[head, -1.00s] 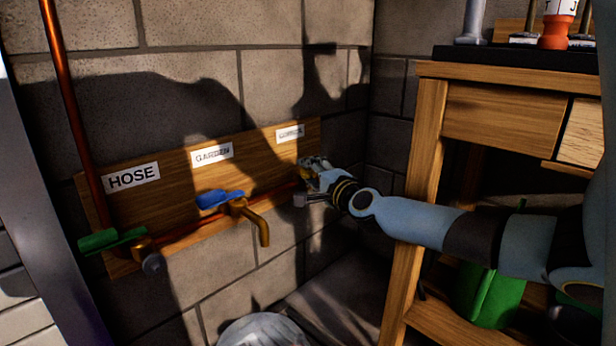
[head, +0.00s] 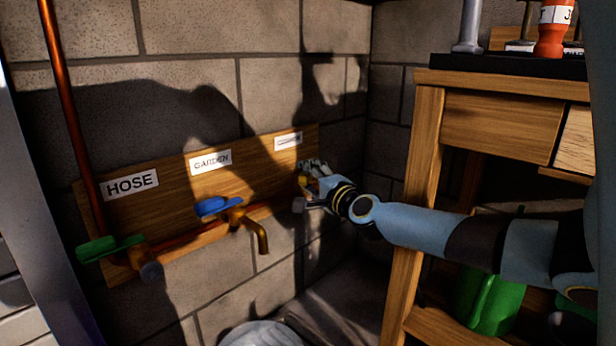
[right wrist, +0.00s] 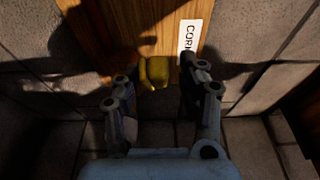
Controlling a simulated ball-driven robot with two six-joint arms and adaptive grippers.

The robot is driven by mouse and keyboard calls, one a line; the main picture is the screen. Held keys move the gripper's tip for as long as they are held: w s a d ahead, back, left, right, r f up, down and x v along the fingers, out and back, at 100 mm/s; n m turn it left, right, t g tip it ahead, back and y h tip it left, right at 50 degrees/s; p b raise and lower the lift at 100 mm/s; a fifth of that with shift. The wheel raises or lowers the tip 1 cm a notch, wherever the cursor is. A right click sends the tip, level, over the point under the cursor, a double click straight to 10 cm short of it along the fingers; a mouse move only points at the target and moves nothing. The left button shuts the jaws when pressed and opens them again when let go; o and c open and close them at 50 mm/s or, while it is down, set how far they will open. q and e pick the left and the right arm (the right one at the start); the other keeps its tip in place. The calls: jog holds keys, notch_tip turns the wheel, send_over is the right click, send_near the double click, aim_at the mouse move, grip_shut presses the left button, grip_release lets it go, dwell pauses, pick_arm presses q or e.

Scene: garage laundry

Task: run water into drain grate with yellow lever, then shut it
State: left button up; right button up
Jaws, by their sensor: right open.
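The yellow lever (right wrist: 154,72) shows in the right wrist view, in front of the wooden board, beside a label that reads "COR". In the head view only a small yellow patch (head: 304,181) shows at the board's right end, mostly hidden by my right gripper (head: 314,172). In the right wrist view my right gripper (right wrist: 158,88) is open, with one finger on each side of the lever. I cannot tell whether the fingers touch it. No running water shows. I cannot make out a drain grate. My left gripper is not in view.
The wooden board (head: 168,188) on the block wall also bears a blue lever (head: 212,206) over a brass spout, labelled GARDEN, and a green lever (head: 105,248), labelled HOSE. A wooden workbench (head: 415,190) stands close at right, beside my arm. A round grey object (head: 262,334) is below.

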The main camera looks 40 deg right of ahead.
jog(key=v, duration=0.7)
jog(key=shift+s, duration=0.1)
